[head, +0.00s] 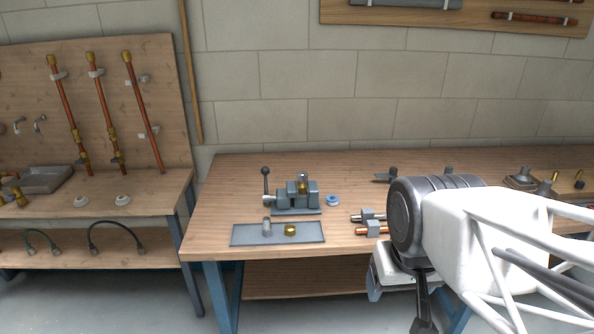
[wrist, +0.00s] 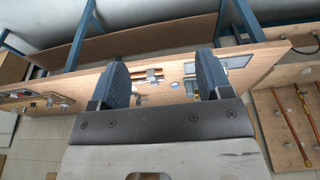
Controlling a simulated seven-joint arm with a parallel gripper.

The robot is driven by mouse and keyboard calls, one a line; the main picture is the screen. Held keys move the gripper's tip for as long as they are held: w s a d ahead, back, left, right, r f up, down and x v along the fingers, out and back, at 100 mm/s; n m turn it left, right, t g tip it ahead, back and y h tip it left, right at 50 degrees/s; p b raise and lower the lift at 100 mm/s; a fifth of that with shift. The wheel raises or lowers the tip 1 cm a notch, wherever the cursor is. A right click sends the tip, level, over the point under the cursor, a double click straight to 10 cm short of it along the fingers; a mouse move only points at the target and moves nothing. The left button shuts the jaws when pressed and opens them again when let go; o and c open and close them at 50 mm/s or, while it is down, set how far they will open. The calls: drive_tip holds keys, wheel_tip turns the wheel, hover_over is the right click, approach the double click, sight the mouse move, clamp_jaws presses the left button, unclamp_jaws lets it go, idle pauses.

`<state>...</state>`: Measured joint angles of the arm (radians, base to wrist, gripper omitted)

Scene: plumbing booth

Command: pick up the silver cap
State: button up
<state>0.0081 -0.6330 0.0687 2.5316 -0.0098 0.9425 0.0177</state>
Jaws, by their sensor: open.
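A silver cap (head: 267,225), a small grey upright cylinder, stands on the left part of a flat grey tray (head: 312,236) on the workbench in the head view. A brass fitting (head: 290,230) sits just to its right on the same tray. My gripper (wrist: 162,62) is open, with its two dark ridged fingers wide apart and nothing between them. In the head view, my arm is right of the tray, well apart from the cap. In the wrist view the tray (wrist: 240,62) shows partly beside the right finger; the cap is too small to make out there.
A grey vise (head: 297,200) with a lever stands behind the tray. A blue-and-white tape roll (head: 332,201) lies beside it. Pipe pieces (head: 370,230) lie between the tray and my arm. A second bench (head: 150,195) with copper pipes is at left. The bench left of the vise is clear.

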drive_tip(key=shift+w, duration=0.1)
drive_tip(key=w+a+r+m+g+y, duration=0.1)
drive_tip(key=w+a+m+y, duration=0.3)
drive_tip(key=w, duration=1.1)
drive_tip(key=w+a+m+g+y, duration=0.1)
drive_tip(key=w+m+g+y, duration=0.35)
drive_tip(key=w, duration=1.05)
drive_tip(key=m+t+y, duration=0.4)
drive_tip(key=m+y, duration=0.1)
drive_tip(key=m, duration=0.5)
approach(305, 173)
drive_tip(key=x, duration=0.3)
drive_tip(key=shift+w+a, duration=0.1)
drive_tip(key=shift+a, duration=0.05)
drive_tip(key=shift+x, duration=1.3)
